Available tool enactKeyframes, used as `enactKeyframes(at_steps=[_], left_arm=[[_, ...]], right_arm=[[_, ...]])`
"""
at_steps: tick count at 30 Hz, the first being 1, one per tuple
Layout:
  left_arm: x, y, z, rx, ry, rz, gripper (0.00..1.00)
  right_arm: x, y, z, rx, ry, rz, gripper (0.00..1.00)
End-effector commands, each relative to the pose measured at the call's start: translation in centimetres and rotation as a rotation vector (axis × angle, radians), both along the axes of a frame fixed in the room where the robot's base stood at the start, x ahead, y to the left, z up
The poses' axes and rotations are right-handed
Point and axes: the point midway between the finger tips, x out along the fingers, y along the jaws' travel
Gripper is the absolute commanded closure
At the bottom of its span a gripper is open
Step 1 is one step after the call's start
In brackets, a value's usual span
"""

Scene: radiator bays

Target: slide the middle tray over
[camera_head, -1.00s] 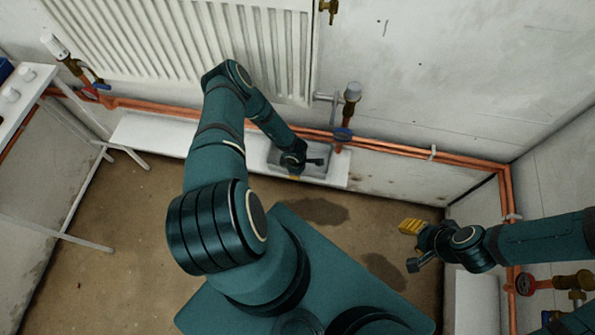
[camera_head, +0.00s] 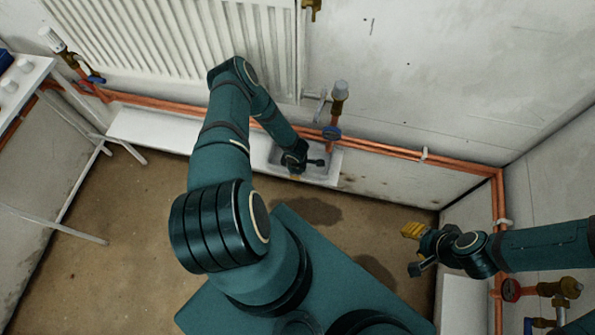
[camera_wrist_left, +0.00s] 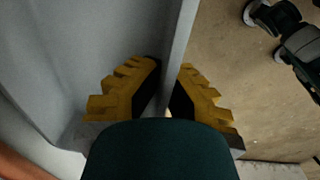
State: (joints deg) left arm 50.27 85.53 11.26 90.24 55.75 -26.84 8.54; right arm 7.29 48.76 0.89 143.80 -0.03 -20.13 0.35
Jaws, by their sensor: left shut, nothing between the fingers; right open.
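A grey shallow tray (camera_head: 318,168) sits at the right end of a low white ledge (camera_head: 165,130) below the radiator. No other tray shows clearly. My left gripper (camera_head: 297,172) reaches down at the tray's front side. In the left wrist view, the yellow-padded fingers of the left gripper (camera_wrist_left: 168,88) sit at the tray's wall (camera_wrist_left: 183,35), with its rim running between them; the gripper is shut, and a firm hold on the wall does not show. The tray's inside (camera_wrist_left: 90,50) lies to the left. My right gripper (camera_head: 414,250) is open and empty, away at the right.
A white radiator (camera_head: 200,45) hangs above the ledge. Copper pipes (camera_head: 390,150) run along the wall, with a valve (camera_head: 338,98) just above the tray. A white table (camera_head: 20,85) stands at the left. Another valve (camera_head: 545,290) is near my right arm. Brown floor lies in front.

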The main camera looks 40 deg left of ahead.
Motion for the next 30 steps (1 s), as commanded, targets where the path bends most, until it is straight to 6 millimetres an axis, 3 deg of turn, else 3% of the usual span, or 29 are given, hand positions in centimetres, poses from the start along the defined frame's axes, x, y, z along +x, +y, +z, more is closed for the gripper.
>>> enactKeyframes(at_steps=[2,5,6,19,30], left_arm=[[0.0,-0.1,-0.1,-0.003,0.001,0.0,1.0],[-0.1,-0.1,-0.1,-0.002,0.0,0.0,0.68],[0.0,-0.1,-0.1,-0.001,0.0,0.0,0.61],[0.0,0.0,0.9,-0.001,0.0,0.0,0.61],[-0.4,-0.2,7.8,0.0,-0.002,-0.002,0.61]], right_arm=[[0.0,0.0,0.0,0.0,0.0,0.0,0.53],[0.0,0.0,0.0,0.0,0.0,0.0,0.53],[0.0,0.0,0.0,0.0,0.0,0.0,0.53],[0.0,0.0,0.0,0.0,0.0,0.0,0.53],[0.0,0.0,0.0,0.0,0.0,0.0,0.53]])
